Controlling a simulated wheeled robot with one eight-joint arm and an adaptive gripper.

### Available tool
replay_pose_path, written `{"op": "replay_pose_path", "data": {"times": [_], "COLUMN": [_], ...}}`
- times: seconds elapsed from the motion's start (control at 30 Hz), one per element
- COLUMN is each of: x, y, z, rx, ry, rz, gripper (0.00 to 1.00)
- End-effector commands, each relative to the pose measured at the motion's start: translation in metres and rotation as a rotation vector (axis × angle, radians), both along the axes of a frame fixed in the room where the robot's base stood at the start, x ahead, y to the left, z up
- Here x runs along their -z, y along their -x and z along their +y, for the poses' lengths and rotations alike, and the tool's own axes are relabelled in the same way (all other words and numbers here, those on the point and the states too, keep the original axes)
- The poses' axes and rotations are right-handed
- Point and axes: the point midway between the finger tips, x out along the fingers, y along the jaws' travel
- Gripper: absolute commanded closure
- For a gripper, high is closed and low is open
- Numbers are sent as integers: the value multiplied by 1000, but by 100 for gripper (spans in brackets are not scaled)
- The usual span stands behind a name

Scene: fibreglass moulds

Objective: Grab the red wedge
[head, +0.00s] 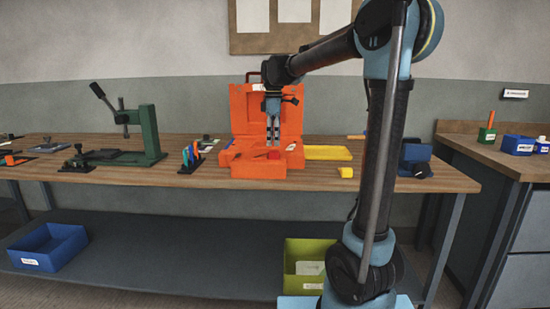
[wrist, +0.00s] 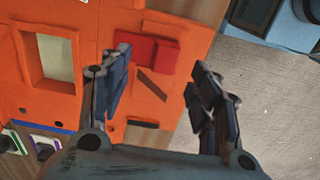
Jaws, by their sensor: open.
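The red wedge (head: 274,155) sits in the base of an open orange case (head: 256,171) on the workbench. In the wrist view the red wedge (wrist: 148,53) lies on the case's orange surface (wrist: 60,95), beyond and between my fingers, nearer the left one. My gripper (head: 272,139) points down just above the wedge. Its fingers (wrist: 158,75) are apart with nothing between them in the wrist view, and they do not appear to touch the wedge.
The case's raised lid (head: 252,107) stands behind my gripper. A green press (head: 147,135) and upright coloured pieces (head: 190,156) are to the left. A yellow tray (head: 327,153) and yellow block (head: 345,172) are to the right. Bins stand on the lower shelf (head: 170,255).

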Motion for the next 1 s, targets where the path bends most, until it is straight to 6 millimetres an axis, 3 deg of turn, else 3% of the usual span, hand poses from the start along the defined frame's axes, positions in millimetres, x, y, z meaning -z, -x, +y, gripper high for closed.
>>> {"op": "replay_pose_path", "data": {"times": [0.3, 0.63, 0.83, 1.0], "x": [39, 45, 45, 45], "y": [2, 2, 2, 2], "z": [4, 4, 4, 4], "rx": [0, 0, 0, 0], "ry": [0, 0, 0, 0], "rz": [0, 0, 0, 0], "gripper": [43, 43, 86, 90]}}
